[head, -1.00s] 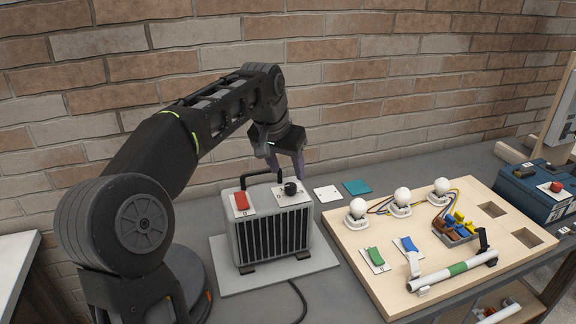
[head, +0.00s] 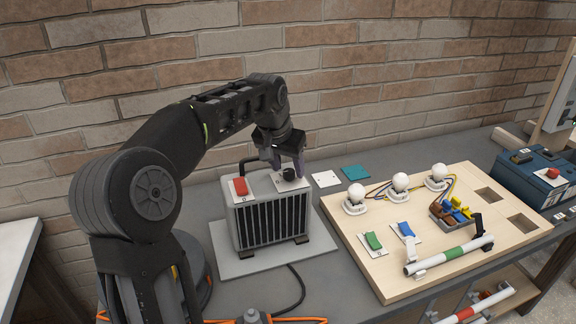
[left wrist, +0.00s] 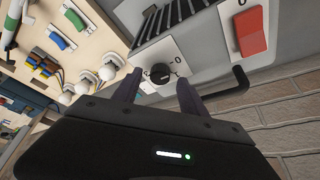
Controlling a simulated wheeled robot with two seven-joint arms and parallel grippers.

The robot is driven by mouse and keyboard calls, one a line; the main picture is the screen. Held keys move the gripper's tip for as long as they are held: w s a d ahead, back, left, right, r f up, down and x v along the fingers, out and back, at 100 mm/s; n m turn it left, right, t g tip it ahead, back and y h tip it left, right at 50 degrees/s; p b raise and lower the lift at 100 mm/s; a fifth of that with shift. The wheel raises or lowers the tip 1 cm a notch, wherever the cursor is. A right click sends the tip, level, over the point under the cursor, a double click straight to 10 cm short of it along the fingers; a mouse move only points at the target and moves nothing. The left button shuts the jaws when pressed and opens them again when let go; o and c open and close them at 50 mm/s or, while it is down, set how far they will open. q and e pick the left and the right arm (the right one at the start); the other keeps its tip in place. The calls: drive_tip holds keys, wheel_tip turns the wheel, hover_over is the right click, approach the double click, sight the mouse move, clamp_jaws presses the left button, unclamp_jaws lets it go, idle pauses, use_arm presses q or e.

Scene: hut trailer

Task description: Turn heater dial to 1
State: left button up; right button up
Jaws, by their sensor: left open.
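The heater (head: 268,222) is a grey box with a black grille, standing on a grey base plate on the bench. Its black dial (head: 289,174) sits on a white plate on the top right, beside a red switch (head: 240,186). In the left wrist view the dial (left wrist: 160,74) shows with a 0 printed next to it; its exact setting is too small to tell. My left gripper (head: 289,163) is open and empty, just above the dial. In the left wrist view its fingertips (left wrist: 160,80) lie on either side of the dial, with gaps visible. My right gripper is not in view.
A wooden board (head: 440,262) with bulbs, switches and a tube stands to the right. A blue box (head: 535,186) is further right. The heater's black handle (head: 250,162) rises near the gripper. A brick wall stands behind.

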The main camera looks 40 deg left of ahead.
use_arm(q)
drive_tip(key=shift+w+f, duration=0.25)
drive_tip(key=shift+f, duration=0.25)
drive_tip(key=shift+c, duration=0.2)
clamp_jaws()
